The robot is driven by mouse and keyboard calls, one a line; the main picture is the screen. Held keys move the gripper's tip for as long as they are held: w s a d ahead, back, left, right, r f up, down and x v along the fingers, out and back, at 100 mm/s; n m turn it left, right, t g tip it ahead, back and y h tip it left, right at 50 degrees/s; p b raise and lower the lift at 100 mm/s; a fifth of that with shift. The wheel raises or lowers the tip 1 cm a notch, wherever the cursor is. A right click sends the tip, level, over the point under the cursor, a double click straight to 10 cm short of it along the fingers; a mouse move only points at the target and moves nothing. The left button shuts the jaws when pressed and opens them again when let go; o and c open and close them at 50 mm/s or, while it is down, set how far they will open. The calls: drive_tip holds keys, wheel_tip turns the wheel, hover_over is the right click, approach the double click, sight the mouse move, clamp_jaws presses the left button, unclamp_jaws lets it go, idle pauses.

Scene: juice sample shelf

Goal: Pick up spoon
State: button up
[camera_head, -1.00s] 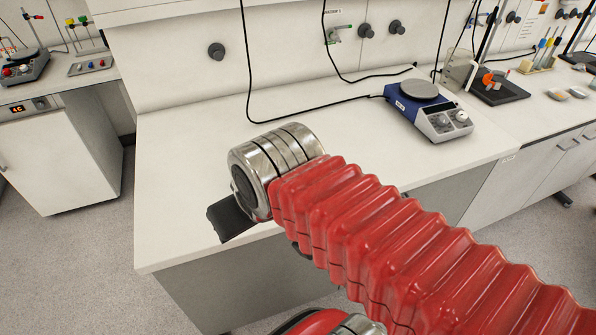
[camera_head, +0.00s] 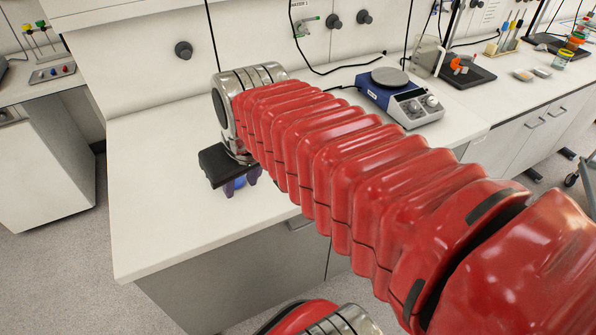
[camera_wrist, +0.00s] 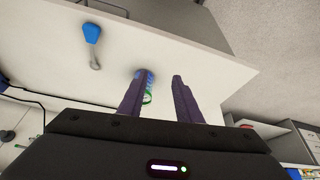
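The spoon (camera_wrist: 92,33) lies on the white bench top in the wrist view, up and to the left of my gripper. Its handle is blue and its bowl end is grey metal. My gripper (camera_wrist: 159,74) has two dark purple fingers, apart, with no spoon between them. In the head view my gripper (camera_head: 241,181) points down over the front part of the bench. A blue patch (camera_head: 234,186) shows at the fingers there; I cannot tell what it is. The spoon cannot be made out in the head view, where my arm hides part of the bench.
A blue and green cylinder (camera_wrist: 149,82) is partly hidden by the left finger in the wrist view. A blue and white hotplate (camera_head: 400,98) stands at the back right of the bench (camera_head: 150,225). A black cable runs along the back. The bench's left part is clear.

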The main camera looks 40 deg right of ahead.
drive_tip(key=w+d+m+g, duration=0.1)
drive_tip(key=w+d+m, duration=0.1)
drive_tip(key=d, duration=1.6)
drive_tip(key=shift+d+f+g, duration=0.2)
drive_tip(key=shift+f+g, duration=0.1)
drive_tip(key=shift+f, duration=0.15)
drive_tip(key=shift+x, duration=4.3)
drive_tip(key=shift+d, duration=0.1)
drive_tip(key=shift+x, duration=2.6)
drive_tip(key=shift+s, duration=0.1)
drive_tip(key=shift+c, duration=0.2)
